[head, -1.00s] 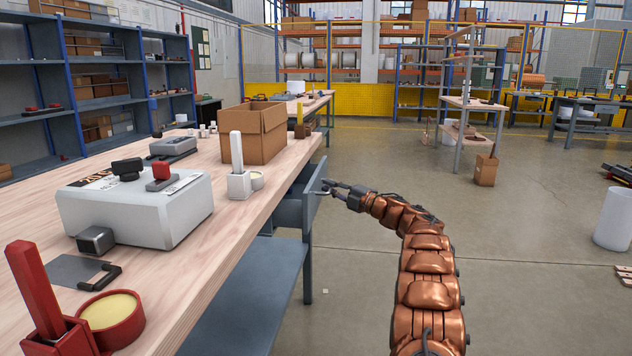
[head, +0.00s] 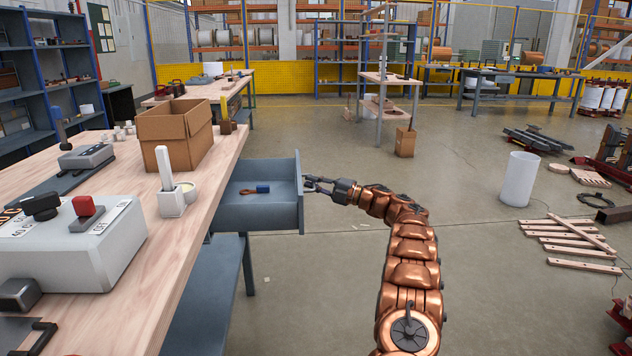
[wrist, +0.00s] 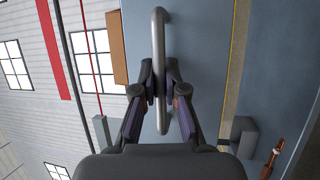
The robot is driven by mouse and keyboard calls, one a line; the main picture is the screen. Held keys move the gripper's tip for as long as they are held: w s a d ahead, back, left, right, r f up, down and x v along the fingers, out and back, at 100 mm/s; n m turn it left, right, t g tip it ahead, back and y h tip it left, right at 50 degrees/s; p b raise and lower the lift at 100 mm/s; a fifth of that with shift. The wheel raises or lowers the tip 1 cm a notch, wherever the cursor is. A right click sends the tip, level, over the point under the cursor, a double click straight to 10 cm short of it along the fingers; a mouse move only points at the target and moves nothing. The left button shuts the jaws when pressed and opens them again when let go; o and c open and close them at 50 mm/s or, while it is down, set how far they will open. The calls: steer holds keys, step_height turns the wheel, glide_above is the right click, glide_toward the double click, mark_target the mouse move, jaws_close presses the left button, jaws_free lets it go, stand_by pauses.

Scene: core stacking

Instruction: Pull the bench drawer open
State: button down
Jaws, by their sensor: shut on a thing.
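The bench drawer (head: 258,212) is a grey-blue metal tray pulled well out from under the wooden bench top (head: 222,150). My gripper (head: 312,184) is at the drawer's front face on the right. In the wrist view the drawer handle (wrist: 159,50) is a grey bar, and the fingers (wrist: 160,82) are closed around it from both sides. The drawer front (wrist: 205,60) fills the background behind the handle. The drawer's back end is hidden under the bench.
An open cardboard box (head: 175,135), a white holder (head: 170,200) and a grey control box (head: 75,245) stand on the bench. A lower shelf (head: 205,290) is below the drawer. Wooden slats (head: 570,240) and a white cylinder (head: 519,180) are on the floor at right. The floor between is clear.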

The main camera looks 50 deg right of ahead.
steer(key=c, duration=1.2)
jaws_free()
steer(key=shift+s, duration=0.1)
steer(key=v, duration=1.2)
